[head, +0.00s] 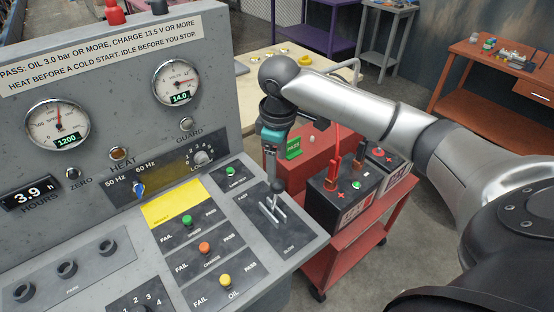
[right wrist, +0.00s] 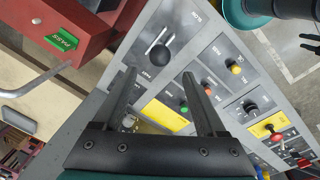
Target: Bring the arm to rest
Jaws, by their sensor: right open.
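My right arm reaches in from the right in the head view. Its gripper (head: 271,178) points down just over the speed lever (head: 277,187) on the sloped panel. In the right wrist view the gripper (right wrist: 160,76) has its two dark fingers apart, with nothing held between them. The lever's black knob (right wrist: 160,54) shows just beyond the fingertips; I cannot tell the exact gap. My left gripper is outside the head view. A teal and dark part, with dark prongs by it, shows at the upper right of the wrist view, perhaps my left arm.
The grey control panel (head: 115,185) fills the left, with gauges reading 1200 and 14.0, and green, orange and yellow buttons. A red cart (head: 345,245) with batteries (head: 340,200) stands under my right arm. Tables stand behind, with open floor between them.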

